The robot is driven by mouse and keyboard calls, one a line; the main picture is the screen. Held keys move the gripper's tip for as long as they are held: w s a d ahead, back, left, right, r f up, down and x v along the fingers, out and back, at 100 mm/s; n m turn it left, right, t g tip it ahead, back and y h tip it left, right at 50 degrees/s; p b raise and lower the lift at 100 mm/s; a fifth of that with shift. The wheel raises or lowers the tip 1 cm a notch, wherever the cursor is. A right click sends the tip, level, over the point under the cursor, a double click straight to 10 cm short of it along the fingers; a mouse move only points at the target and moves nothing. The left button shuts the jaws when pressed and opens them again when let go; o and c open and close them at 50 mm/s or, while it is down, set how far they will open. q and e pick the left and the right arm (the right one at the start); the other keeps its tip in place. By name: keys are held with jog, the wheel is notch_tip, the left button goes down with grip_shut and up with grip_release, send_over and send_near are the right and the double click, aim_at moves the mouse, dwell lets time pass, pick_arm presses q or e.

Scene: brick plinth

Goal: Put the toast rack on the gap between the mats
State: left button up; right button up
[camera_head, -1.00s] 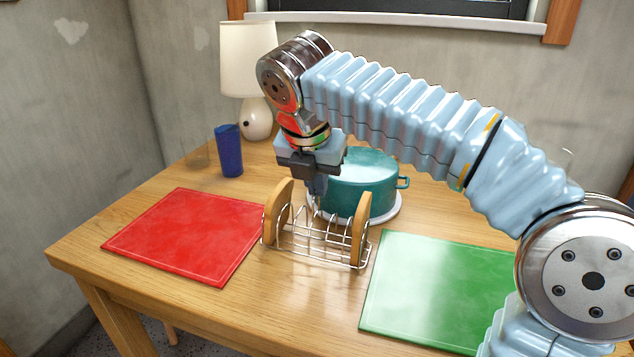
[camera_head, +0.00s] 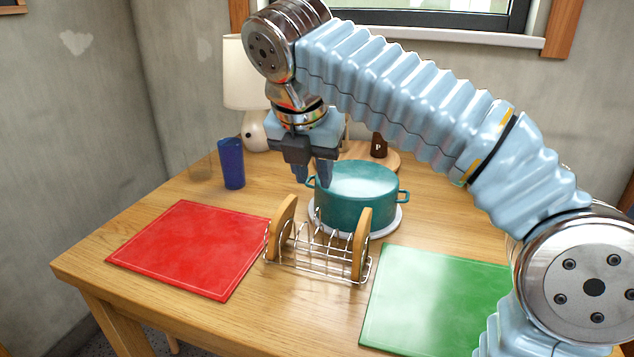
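The toast rack (camera_head: 318,257), of silver wire with two wooden end pieces, stands upright on the table between the red mat (camera_head: 190,246) and the green mat (camera_head: 432,302). Its left end is at the red mat's right edge, and its right end is close to the green mat's left edge. My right gripper (camera_head: 313,178) is above and behind the rack, clear of it, with its fingers apart and nothing between them. My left gripper is not in view.
A teal pot (camera_head: 357,196) on a white round trivet stands just behind the rack. A blue cup (camera_head: 231,164) and a lamp (camera_head: 246,75) stand at the back left. A dark bottle marked P (camera_head: 379,146) stands on a round wooden board behind the pot.

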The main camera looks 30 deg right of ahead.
jog(key=shift+p+v, duration=0.55)
jog(key=shift+v, duration=1.8)
